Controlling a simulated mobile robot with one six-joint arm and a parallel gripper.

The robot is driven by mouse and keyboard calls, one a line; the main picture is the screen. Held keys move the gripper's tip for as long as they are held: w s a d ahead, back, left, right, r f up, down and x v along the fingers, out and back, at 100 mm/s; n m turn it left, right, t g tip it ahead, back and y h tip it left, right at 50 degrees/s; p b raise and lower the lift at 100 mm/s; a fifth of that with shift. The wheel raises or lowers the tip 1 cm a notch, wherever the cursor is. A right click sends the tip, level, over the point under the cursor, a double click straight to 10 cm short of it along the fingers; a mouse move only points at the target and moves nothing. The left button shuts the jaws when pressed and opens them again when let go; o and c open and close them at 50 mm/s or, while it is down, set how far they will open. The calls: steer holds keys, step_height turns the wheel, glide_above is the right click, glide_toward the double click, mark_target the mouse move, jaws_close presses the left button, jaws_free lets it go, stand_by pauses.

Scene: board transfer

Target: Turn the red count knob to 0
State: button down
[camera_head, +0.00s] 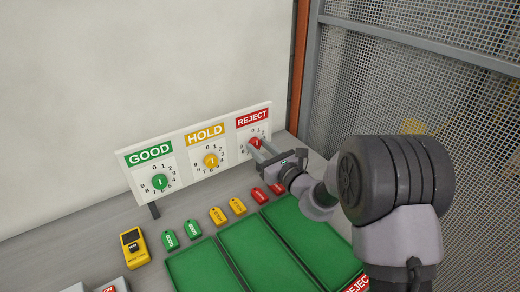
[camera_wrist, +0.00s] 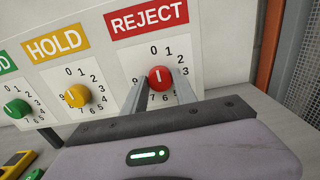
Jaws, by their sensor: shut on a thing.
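The red count knob (camera_wrist: 161,77) sits on the dial under the red REJECT label (camera_wrist: 148,19). My gripper (camera_wrist: 161,88) has one finger on each side of the knob and is shut on it. A short white mark on the knob points roughly up, toward the 0 and 1 at the top of the dial; I cannot tell exactly which number. The fingers hide some of the side numbers. In the head view the red knob (camera_head: 255,142) is at the right end of the white panel (camera_head: 178,143), with my gripper reaching it from the right.
The yellow HOLD knob (camera_head: 211,160) and green GOOD knob (camera_head: 160,182) are left of the red one. Green trays (camera_head: 262,255) and several coloured tags (camera_head: 238,206) lie below the panel. A yellow device (camera_head: 134,248) is at left. A mesh fence (camera_head: 410,100) stands at right.

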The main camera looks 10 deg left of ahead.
stand_by(0.3)
steer(key=c, duration=1)
jaws_free()
steer(key=shift+s+d, duration=0.1)
steer(key=p+v, duration=0.2)
steer(key=v, duration=1.5)
